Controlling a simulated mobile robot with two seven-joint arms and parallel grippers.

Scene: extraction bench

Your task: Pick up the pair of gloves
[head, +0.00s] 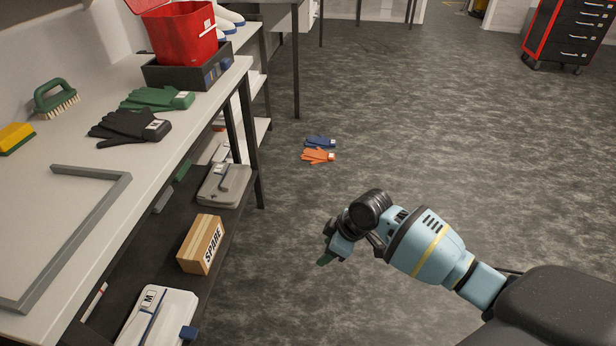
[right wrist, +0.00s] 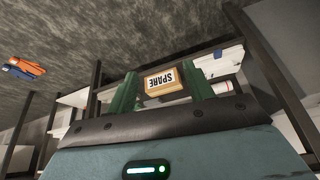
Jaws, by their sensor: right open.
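Several pairs of gloves are in the head view. A black pair (head: 130,126) and a green pair (head: 158,98) lie on the bench top. A blue pair (head: 320,142) and an orange pair (head: 318,155) lie close together on the floor beyond the bench. The orange (right wrist: 27,65) and blue (right wrist: 17,72) gloves also show at the left edge of the right wrist view. My right gripper (head: 325,259) is over the floor to the right of the bench, apart from all the gloves. Its green fingers (right wrist: 162,90) are open and empty in the right wrist view. My left gripper is out of view.
The bench (head: 72,152) fills the left side, with a grey frame (head: 98,175), brush (head: 55,98), sponge (head: 15,138) and red bin (head: 185,35) on it. A SPARE box (head: 202,243) sits on the lower shelf. The floor to the right is mostly clear.

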